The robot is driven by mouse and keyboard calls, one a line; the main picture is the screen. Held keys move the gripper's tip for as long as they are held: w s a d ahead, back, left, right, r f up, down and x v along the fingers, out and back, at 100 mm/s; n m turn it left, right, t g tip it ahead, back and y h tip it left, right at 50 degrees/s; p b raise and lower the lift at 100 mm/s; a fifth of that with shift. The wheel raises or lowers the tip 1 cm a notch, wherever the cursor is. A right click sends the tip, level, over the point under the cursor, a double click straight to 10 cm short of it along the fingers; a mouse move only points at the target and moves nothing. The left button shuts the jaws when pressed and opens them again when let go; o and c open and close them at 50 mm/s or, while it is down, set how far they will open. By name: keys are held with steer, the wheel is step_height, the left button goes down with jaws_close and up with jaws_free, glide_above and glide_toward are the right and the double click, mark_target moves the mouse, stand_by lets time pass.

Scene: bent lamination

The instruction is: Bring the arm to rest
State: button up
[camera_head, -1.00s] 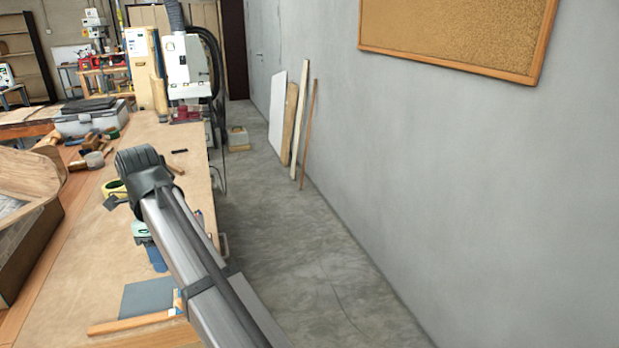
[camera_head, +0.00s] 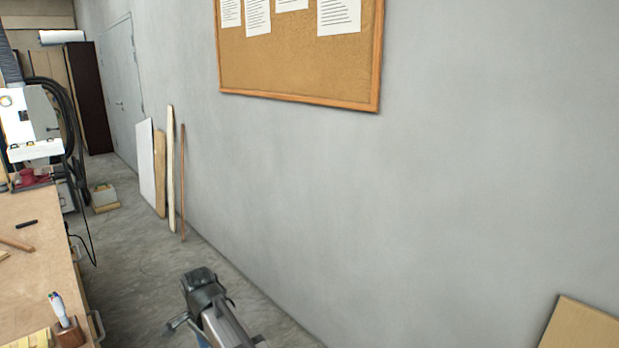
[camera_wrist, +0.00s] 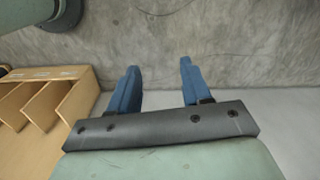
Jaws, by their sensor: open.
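My gripper (camera_wrist: 158,90) shows in the wrist view with its two blue fingers spread apart and nothing between them. It hangs over the grey concrete floor. In the head view my arm reaches up from the bottom edge, over the floor between the bench and the wall. The fingers are mostly hidden there, with only a bit of blue showing at the bottom edge.
The workbench (camera_head: 38,268) runs along the left, with a pen holder (camera_head: 68,330) near its edge. The grey wall (camera_head: 450,170) stands on the right, with boards (camera_head: 160,175) leaning on it. A wooden open-fronted unit (camera_wrist: 70,95) is left of the fingers. Floor between is clear.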

steer(key=w+d+f+n, duration=0.2)
steer(key=d+f, duration=0.5)
steer(key=d, duration=0.5)
steer(key=w+d+f+n, duration=0.2)
steer(key=d+f, duration=0.5)
steer(key=d, duration=0.6)
steer(key=s+d+f+n, duration=0.1)
steer(key=s+d+f, duration=0.15)
steer(key=d, duration=0.45)
steer(key=s+d+f+n, duration=0.1)
steer(key=s+d+f, duration=0.15)
steer(key=d, duration=0.35)
steer(key=s+d+f+n, duration=0.1)
steer(key=s+d+f, duration=0.1)
steer(key=d+f, duration=0.35)
steer(key=s+f+g, duration=0.3)
steer(key=s+f, duration=0.6)
steer(key=s, duration=0.5)
steer(key=s+f+g, duration=0.3)
steer(key=s+f, duration=0.6)
steer(key=s, duration=0.6)
steer(key=shift+d+f+g, duration=0.2)
steer(key=shift+d+g, duration=0.2)
